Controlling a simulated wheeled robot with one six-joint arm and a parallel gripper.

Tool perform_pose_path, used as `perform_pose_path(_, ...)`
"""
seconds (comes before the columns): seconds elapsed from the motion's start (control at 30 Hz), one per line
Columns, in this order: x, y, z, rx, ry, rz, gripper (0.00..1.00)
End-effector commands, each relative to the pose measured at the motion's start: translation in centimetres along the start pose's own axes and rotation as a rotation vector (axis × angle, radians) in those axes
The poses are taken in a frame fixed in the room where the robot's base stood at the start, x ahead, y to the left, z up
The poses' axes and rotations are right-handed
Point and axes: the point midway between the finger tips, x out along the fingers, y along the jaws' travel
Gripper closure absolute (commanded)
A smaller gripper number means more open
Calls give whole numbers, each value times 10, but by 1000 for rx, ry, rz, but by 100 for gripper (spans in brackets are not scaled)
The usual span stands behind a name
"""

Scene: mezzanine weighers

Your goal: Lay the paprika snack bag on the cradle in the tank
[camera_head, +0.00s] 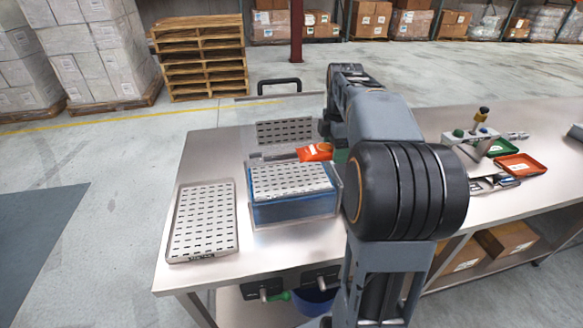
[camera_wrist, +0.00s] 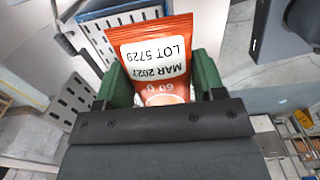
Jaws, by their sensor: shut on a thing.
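The paprika snack bag is an orange-red packet; in the wrist view the bag (camera_wrist: 155,50) shows a white label reading "LOT 5729" and "MAR 2027". My gripper (camera_wrist: 160,80) has green fingers, one on each side of the bag, and is shut on it. In the head view the bag (camera_head: 316,152) shows just behind the tank, left of my arm, and my arm hides most of the gripper. The tank (camera_head: 295,210) is a blue clear-walled box on the steel table. A slotted metal plate, which looks like the cradle (camera_head: 290,178), sits at the tank's top.
A slotted tray (camera_head: 203,220) lies left of the tank. Another slotted plate (camera_head: 284,131) stands behind it. Green and orange trays (camera_head: 521,165) and a small fixture (camera_head: 475,137) lie on the table right of my arm. Bare table (camera_head: 262,245) shows in front of the tank.

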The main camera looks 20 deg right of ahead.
Motion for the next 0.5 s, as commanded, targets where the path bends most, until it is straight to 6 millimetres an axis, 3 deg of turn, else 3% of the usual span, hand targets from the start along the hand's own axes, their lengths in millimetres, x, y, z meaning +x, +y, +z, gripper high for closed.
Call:
perform_pose_path(0.23,27,40,-48,-3,1,-4,61)
perform_pose_path(0.5,67,61,-73,-2,0,-3,61)
